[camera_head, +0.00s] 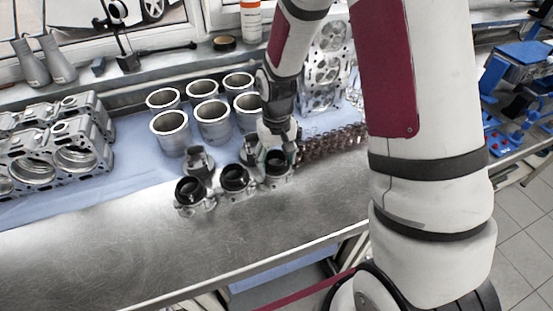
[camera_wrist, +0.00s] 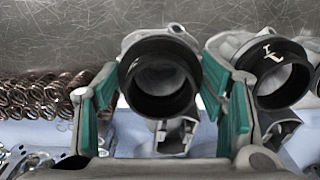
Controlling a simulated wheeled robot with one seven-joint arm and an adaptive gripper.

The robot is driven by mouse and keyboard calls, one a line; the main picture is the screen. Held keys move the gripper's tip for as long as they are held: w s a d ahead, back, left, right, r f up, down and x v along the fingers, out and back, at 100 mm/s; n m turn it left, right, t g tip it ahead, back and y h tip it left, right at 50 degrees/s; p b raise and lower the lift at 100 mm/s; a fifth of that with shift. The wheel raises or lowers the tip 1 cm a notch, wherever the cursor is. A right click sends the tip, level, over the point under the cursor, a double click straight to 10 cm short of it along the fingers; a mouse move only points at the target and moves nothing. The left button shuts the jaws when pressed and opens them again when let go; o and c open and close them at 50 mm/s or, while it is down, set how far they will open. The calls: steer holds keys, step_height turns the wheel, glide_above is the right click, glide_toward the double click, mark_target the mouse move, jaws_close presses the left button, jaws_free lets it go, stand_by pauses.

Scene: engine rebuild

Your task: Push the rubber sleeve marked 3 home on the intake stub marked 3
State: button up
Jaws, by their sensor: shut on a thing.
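My gripper (camera_head: 277,154) is at the rightmost intake stub (camera_head: 278,180) in the head view, pointing down. In the wrist view its green-padded fingers (camera_wrist: 159,92) stand either side of a black rubber sleeve (camera_wrist: 160,104) and are shut on it. The sleeve (camera_head: 279,167) is upright over the grey stub, whose flange (camera_wrist: 180,30) shows around it in the wrist view. No mark is readable on this sleeve. I cannot tell how deep it sits.
A neighbouring sleeve (camera_wrist: 282,88) with a white mark sits close beside my right finger in the wrist view. Two more sleeved stubs (camera_head: 234,178) stand left of my gripper. Springs (camera_head: 335,142) lie right, cylinder liners (camera_head: 213,120) behind. The steel bench front (camera_head: 130,250) is clear.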

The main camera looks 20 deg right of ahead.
steer(key=shift+f, duration=0.4)
stand_by(0.3)
steer(key=o, duration=1.2)
step_height(320, 180, up, 8)
steer(key=p, duration=0.2)
steer(key=shift+f, duration=0.2)
stand_by(0.4)
